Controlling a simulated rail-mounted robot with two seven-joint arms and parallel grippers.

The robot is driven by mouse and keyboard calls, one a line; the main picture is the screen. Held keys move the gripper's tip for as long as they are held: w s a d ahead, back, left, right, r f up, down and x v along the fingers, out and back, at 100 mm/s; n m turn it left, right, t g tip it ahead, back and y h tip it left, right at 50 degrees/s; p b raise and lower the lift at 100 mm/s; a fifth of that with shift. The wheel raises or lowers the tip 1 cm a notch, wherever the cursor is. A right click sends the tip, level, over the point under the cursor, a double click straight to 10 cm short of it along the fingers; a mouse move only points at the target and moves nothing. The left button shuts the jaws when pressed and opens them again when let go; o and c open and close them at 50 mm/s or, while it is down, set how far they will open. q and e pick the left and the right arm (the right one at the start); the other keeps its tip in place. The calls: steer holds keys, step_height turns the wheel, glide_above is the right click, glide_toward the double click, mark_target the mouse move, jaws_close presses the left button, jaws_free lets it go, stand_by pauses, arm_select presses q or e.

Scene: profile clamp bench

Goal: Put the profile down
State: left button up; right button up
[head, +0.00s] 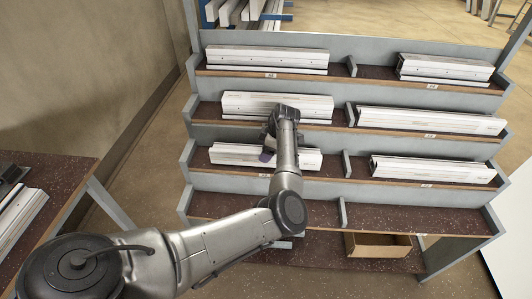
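White profiles lie along a stepped rack with dark speckled shelves. My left gripper (268,152) is at the left bay of the third shelf from the top, at a short white profile (229,154). The wrist hides part of this profile, and whether the fingers touch it or are closed on it cannot be made out. Another white profile (245,104) lies on the shelf above, just behind my wrist. My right gripper is not in view.
More profiles lie at the top left (265,58), top right (445,68), second right (430,121) and third right (432,170). The bottom shelf (415,218) is bare where visible. A cardboard box (378,245) sits below. Upright dividers separate the bays. A side table (60,175) stands at left.

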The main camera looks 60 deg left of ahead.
arm_select(q)
steer(key=shift+f, duration=0.35)
steer(key=shift+f, duration=0.2)
steer(key=o, duration=1.2)
steer(key=shift+o, duration=0.2)
